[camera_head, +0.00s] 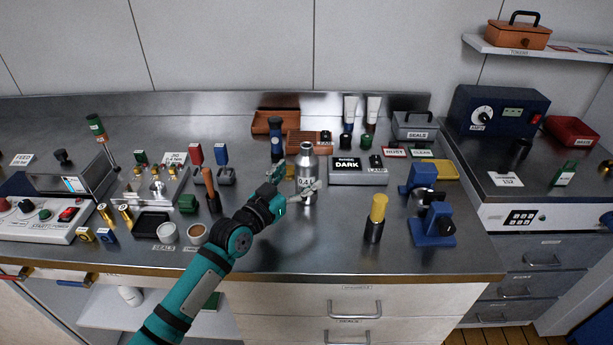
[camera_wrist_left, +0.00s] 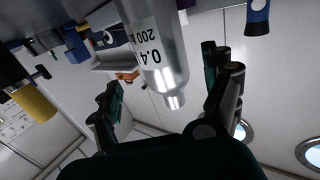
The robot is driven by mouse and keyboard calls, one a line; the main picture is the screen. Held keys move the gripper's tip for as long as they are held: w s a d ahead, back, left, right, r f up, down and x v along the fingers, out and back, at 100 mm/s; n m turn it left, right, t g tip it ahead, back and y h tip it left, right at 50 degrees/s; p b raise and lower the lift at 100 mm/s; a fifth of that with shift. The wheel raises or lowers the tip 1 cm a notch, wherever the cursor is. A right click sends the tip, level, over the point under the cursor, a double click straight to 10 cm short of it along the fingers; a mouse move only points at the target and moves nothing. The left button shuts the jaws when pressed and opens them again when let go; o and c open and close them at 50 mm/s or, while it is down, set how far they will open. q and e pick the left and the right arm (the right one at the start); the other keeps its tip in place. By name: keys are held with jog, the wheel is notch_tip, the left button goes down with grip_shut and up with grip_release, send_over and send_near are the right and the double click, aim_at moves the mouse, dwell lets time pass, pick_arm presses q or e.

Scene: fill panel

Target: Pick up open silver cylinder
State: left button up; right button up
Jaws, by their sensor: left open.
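The silver cylinder (camera_head: 307,162) stands upright on the steel counter, with a narrow open-looking neck and a white label reading about "0.4". In the left wrist view the cylinder (camera_wrist_left: 162,58) appears upside down, its neck pointing down between the fingers. My left gripper (camera_head: 297,179) is open at the cylinder, one finger to its left and the other across its lower front. In the left wrist view the gripper's fingers (camera_wrist_left: 165,85) are spread on both sides of the cylinder, with visible gaps. Contact cannot be told. My right gripper is not in view.
A yellow-topped black cylinder (camera_head: 376,217) and a blue device (camera_head: 432,222) stand farther right. The front counter (camera_head: 310,250) is clear.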

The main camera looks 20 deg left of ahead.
aim_at(299, 171)
pick_arm(q)
jog(key=x, duration=0.2)
jog(key=p+x, duration=0.1)
jog(key=x, duration=0.1)
jog(key=shift+w+a+r, duration=0.1)
jog(key=shift+a+r, duration=0.2)
jog(key=shift+r, duration=0.05)
jog(key=shift+w+d+f, duration=0.1)
jog(key=shift+w+d, duration=0.1)
jog(key=shift+w, duration=0.3)
jog(key=shift+s, duration=0.1)
jog(key=shift+c, duration=0.7)
grip_shut()
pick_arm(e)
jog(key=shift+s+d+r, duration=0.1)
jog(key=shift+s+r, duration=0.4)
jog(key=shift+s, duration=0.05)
